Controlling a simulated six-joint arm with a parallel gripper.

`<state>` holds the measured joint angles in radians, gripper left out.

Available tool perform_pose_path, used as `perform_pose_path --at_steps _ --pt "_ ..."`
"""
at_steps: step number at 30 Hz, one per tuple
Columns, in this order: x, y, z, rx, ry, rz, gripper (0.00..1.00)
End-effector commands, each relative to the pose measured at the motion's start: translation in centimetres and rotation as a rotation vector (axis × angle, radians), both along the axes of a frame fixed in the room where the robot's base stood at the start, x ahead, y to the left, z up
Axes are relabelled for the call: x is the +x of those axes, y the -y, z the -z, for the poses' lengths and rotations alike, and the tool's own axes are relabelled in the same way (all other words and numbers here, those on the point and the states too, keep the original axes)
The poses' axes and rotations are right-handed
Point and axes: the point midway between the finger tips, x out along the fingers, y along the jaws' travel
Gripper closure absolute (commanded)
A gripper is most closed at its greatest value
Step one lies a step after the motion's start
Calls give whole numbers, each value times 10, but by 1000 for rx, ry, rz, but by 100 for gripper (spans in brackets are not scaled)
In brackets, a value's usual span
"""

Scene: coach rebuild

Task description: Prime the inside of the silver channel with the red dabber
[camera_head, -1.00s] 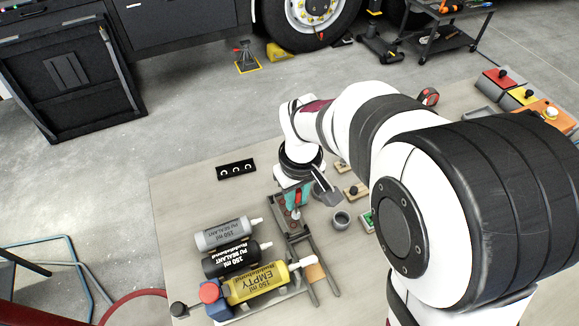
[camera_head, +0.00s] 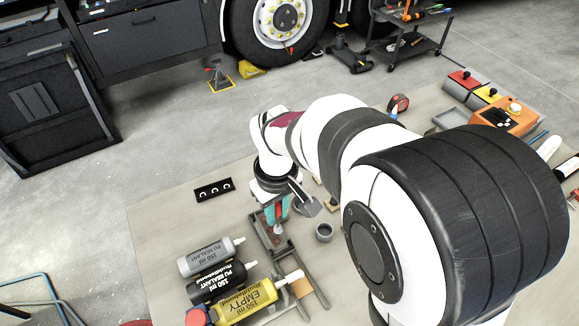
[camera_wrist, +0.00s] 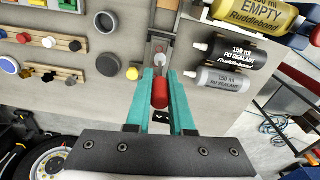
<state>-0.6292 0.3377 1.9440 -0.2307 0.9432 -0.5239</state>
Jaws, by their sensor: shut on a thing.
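My gripper (camera_wrist: 160,98), with teal fingers, is shut on the red dabber (camera_wrist: 160,92); in the head view its fingers (camera_head: 277,211) point down over the channel. The silver channel (camera_wrist: 150,58) runs away from the dabber in the wrist view and appears as a dark grey trough (camera_head: 264,236) in the head view. A pale round shape beyond the red handle lies over the channel; I cannot tell whether the dabber touches the channel's inside. The fingers partly hide the channel's near end.
Grey, black and yellow sealant tubes (camera_head: 245,301) lie close to the left of the channel in the head view. A small grey cup (camera_head: 324,232) stands to its right. A black rack with white rings (camera_head: 214,190) lies behind. Bare tabletop lies left of the rack.

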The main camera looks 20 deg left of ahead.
Motion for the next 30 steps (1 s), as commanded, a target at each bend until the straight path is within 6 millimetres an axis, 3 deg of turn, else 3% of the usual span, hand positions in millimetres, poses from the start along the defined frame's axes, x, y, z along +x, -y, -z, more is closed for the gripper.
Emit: perform_pose_path --at_steps 30 --pt "0 0 41 -1 -1 0 100"
